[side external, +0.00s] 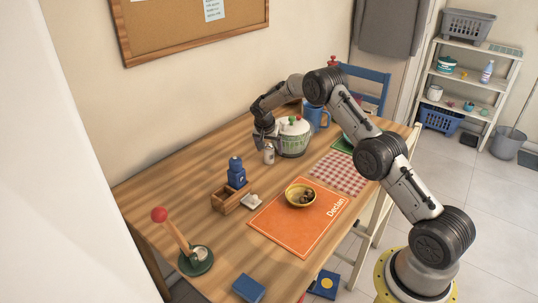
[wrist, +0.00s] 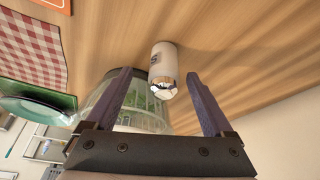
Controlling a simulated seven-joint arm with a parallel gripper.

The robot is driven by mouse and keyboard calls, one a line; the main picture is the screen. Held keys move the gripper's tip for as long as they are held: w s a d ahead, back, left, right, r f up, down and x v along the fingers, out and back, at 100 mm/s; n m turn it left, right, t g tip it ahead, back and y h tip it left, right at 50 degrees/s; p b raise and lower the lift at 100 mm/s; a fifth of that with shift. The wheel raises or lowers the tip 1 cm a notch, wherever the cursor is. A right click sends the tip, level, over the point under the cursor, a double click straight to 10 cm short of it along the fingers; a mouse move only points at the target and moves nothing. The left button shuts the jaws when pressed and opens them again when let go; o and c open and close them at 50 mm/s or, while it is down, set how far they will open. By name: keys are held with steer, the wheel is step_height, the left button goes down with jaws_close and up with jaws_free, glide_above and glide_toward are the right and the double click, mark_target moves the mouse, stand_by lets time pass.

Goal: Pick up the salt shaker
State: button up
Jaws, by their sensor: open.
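The salt shaker (side external: 269,153) is a small whitish cylinder with a shiny metal cap. It stands upright on the wooden table beside a salad spinner. In the wrist view the shaker (wrist: 164,68) lies between and just beyond the two finger ends, with its cap toward me. My gripper (side external: 266,137) is above the shaker and points down. In the wrist view my gripper (wrist: 160,88) is open, with one finger on each side of the shaker and nothing held. I cannot tell whether either finger touches it.
The salad spinner (side external: 293,139) stands close to the shaker; in the wrist view its clear bowl (wrist: 105,100) is behind the left finger. A blue mug (side external: 318,116) stands behind it. Table left of the shaker is clear.

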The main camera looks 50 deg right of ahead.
mark_target(269, 154)
steer(key=shift+x, duration=2.3)
steer(key=shift+w+a, duration=0.1)
steer(key=shift+w, duration=0.1)
steer(key=shift+c, duration=0.2)
jaws_close()
